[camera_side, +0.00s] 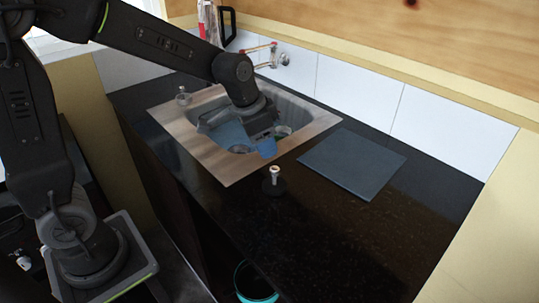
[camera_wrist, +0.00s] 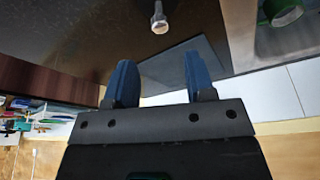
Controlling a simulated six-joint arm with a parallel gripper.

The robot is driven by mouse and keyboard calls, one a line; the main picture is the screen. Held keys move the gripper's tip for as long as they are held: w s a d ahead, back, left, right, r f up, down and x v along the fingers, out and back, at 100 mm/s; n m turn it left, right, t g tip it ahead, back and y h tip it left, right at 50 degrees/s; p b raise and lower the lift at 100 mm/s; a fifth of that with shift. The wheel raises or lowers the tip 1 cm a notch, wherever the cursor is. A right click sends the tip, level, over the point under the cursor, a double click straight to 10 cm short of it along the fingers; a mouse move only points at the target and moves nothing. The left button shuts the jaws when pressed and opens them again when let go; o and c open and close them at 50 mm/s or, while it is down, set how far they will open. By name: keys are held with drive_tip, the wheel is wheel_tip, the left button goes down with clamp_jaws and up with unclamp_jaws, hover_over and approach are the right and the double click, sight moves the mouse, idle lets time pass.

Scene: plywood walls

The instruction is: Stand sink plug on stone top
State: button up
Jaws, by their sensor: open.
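The sink plug (camera_side: 274,182), with a pale stem and a dark round base, stands upright on the black stone top (camera_side: 310,235), just in front of the sink's near right corner. It also shows in the wrist view, its pale stem (camera_wrist: 159,18) at the top middle, beyond the fingertips; its base is cut off there. My gripper (camera_side: 258,143) hangs over the sink, apart from the plug. Its two blue fingers (camera_wrist: 160,80) are spread open with nothing between them.
The steel sink (camera_side: 225,172) lies under my gripper, with a green-rimmed round item (camera_wrist: 284,13) inside. A flat grey slab (camera_side: 352,163) lies right of the sink. A tap (camera_side: 275,57) and tiled wall stand behind. The stone top's front right is clear.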

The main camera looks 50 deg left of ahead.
drive_tip(key=s+a+r+n+t, duration=0.1)
drive_tip(key=s+r+n, duration=0.1)
drive_tip(key=s, duration=0.7)
drive_tip(key=s+a+r+n+t+y, duration=0.1)
drive_tip(key=s+r+n, duration=0.1)
drive_tip(key=s+r, duration=0.3)
drive_tip(key=s, duration=0.4)
drive_tip(key=shift+n, duration=0.3)
